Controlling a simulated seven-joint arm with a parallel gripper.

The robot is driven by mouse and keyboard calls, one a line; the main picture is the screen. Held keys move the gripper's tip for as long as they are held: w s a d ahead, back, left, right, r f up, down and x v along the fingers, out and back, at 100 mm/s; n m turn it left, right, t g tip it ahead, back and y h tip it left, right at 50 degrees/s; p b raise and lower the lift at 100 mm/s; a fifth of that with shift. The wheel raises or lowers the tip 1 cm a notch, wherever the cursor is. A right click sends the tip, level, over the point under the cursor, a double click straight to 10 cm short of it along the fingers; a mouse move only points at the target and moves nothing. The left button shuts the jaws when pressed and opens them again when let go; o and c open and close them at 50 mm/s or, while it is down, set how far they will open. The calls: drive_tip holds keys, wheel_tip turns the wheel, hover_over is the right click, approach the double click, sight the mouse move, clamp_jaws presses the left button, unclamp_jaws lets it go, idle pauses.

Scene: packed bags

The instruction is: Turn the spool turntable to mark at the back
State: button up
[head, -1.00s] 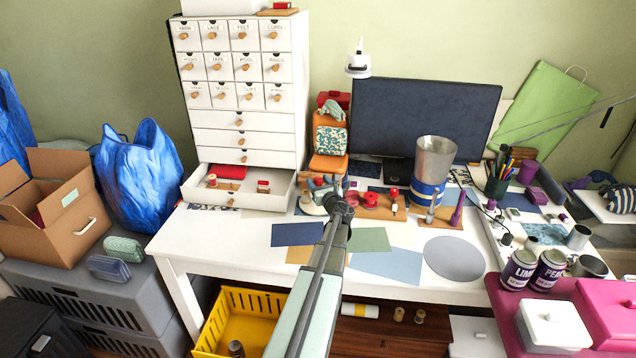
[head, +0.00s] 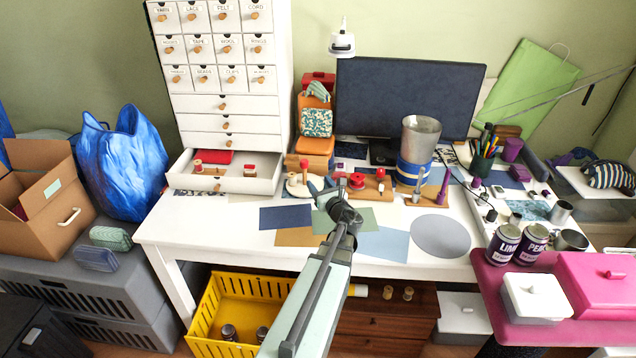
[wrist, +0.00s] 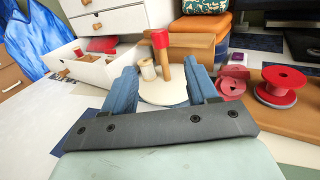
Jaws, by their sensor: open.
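The spool turntable is a round cream disc (wrist: 168,92) on the white desk, in front of the drawer cabinet; in the head view it (head: 297,190) is partly behind my gripper. A wooden peg with a red top (wrist: 161,42) stands upright on it, with a small pale spool (wrist: 148,70) beside it on the left. My gripper (wrist: 163,72) is open, its blue fingers pointing towards the disc on either side of the peg and spool. Nothing is held. I cannot tell whether the fingers touch the disc. I cannot make out a mark at the back.
A wooden board with red spools (wrist: 280,88) lies close on the right. An open drawer (wrist: 92,65) with small items is on the left. An orange-brown box (wrist: 180,45) stands just behind the turntable. Coloured sheets (head: 385,243) lie flat on the desk's front.

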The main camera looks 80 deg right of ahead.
sight(303, 160)
drive_tip(key=x, duration=1.5)
drive_tip(key=shift+w+d+r, duration=0.2)
drive_tip(key=shift+d+r, duration=0.1)
drive_tip(key=shift+r, duration=0.05)
drive_tip(key=shift+c, duration=0.2)
clamp_jaws()
